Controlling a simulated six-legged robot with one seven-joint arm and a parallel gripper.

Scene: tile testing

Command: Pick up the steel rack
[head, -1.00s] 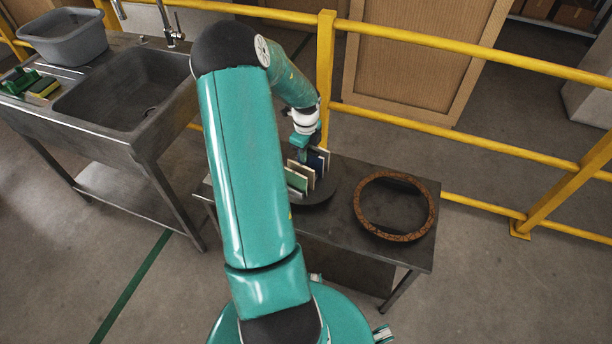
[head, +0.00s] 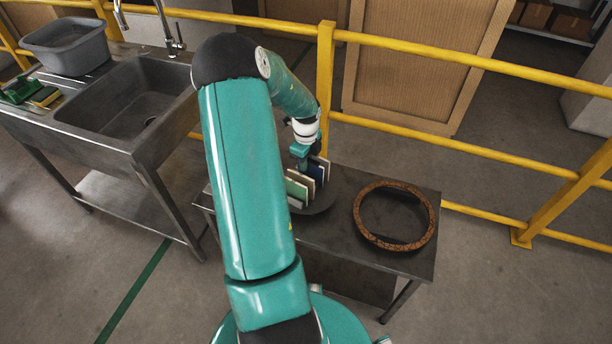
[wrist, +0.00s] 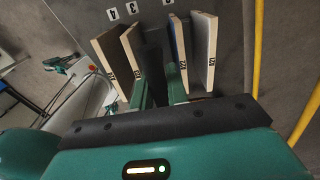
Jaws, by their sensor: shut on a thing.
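The steel rack (wrist: 154,62) shows in the wrist view as a dark upright part in the middle, with tiles standing on both sides. In the head view, my gripper (head: 302,160) is low among the upright tiles (head: 298,190). The rack's base is mostly hidden there by the tiles and my arm.
The tiles stand over a dark round plate (head: 322,202) on a dark metal table (head: 335,235). A brown ring (head: 428,230) lies right of them. A yellow railing (head: 450,142) runs close behind. A steel sink (head: 130,110) stands left with a grey tub (head: 68,50).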

